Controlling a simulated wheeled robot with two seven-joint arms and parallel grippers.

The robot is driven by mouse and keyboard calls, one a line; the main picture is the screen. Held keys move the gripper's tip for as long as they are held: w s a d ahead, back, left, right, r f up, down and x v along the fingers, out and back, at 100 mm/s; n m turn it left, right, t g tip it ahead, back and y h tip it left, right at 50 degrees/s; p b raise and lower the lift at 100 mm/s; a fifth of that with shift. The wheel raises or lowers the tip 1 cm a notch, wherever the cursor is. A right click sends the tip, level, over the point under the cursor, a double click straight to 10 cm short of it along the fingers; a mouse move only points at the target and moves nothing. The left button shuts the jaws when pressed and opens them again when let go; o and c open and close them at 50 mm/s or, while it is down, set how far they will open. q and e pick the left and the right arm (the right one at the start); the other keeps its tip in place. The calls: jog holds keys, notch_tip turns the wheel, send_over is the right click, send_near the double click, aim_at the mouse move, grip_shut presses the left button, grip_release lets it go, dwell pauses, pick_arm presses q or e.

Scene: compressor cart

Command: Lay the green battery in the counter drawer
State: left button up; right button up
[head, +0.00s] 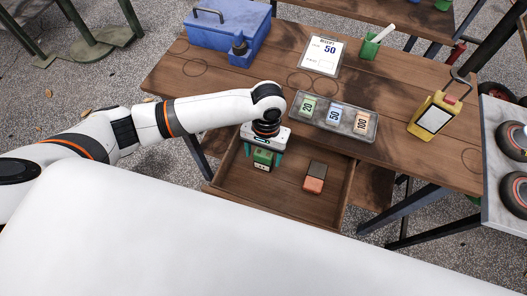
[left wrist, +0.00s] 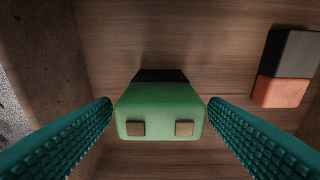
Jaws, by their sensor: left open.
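The green battery (head: 262,157) is in the open counter drawer (head: 228,180), towards its left side. It has a dark part and two tan contacts, and it also shows in the left wrist view (left wrist: 160,108). My left gripper (head: 264,160) is over the drawer with its teal fingers on either side of the battery. In the left wrist view the fingers (left wrist: 160,115) stand apart, with a small gap on each side of the battery. The battery appears to lie on the drawer floor. My right gripper is not in view.
A red and black block (head: 314,178) lies in the drawer to the right, apart from the battery. On the wooden counter are a grey tray (head: 370,136) with numbered packs, a clipboard (head: 323,53), a blue toolbox (head: 229,28) and a yellow device (head: 437,115).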

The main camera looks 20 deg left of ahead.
pick_arm(q)
notch_tip(320, 180, up, 12)
jog(key=w, duration=0.1)
jog(key=shift+w, duration=0.4)
jog(key=shift+d+f, duration=0.1)
jog(key=shift+f, duration=0.05)
